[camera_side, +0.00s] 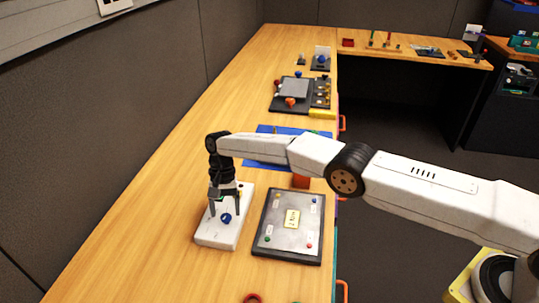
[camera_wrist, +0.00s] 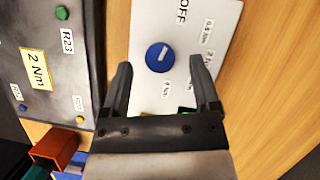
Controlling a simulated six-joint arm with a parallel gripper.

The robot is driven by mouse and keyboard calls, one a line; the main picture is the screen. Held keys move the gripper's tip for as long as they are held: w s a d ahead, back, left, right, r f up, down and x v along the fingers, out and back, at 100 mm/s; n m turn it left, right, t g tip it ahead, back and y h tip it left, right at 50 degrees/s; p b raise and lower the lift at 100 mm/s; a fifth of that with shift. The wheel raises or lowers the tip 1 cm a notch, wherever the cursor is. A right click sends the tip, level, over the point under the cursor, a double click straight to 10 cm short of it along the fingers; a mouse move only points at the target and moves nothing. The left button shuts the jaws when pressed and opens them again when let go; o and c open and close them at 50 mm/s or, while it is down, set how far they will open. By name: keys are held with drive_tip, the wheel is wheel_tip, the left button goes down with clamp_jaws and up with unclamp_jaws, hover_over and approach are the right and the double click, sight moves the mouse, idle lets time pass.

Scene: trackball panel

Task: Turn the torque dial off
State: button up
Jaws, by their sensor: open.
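The torque dial is a round blue knob (camera_wrist: 158,57) on a white panel (camera_wrist: 145,20) with printed labels, including OFF and several Nm values. A short pale mark shows on its face; I cannot tell for certain which label it points at. In the side view the blue dial (camera_side: 226,218) sits on the white box (camera_side: 217,236), left of the grey plate. My gripper (camera_wrist: 160,67) is open, with its fingers on either side of the dial and gaps between. In the side view my gripper (camera_side: 224,210) points down over the panel; its height above the dial is unclear.
A grey plate with a dark border (camera_side: 289,240), a yellow 2 Nm card (camera_side: 292,218) and coloured pegs lies right of the panel. An orange block (camera_side: 301,181) and a blue mat (camera_side: 262,155) are behind. Bare wood lies left of the panel.

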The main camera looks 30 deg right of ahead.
drive_tip(key=shift+v, duration=1.2)
wheel_tip(320, 180, up, 7)
drive_tip(key=shift+f, duration=0.15)
drive_tip(key=d+m+t, duration=0.1)
drive_tip(key=m, duration=0.3)
drive_tip(key=s+f+m+t+y, duration=0.1)
drive_tip(key=m+t, duration=0.1)
drive_tip(key=m, duration=0.3)
drive_tip(key=s+d+f+m+t+y, duration=0.1)
drive_tip(key=m, duration=0.3)
drive_tip(key=shift+s+d+f+m, duration=0.1)
drive_tip(key=shift+d+f+m, duration=0.15)
drive_tip(key=shift+d+m, duration=0.1)
drive_tip(key=shift+f, duration=0.1)
drive_tip(key=shift+x, duration=3.85)
drive_tip(key=shift+a, duration=0.15)
drive_tip(key=shift+c, duration=0.2)
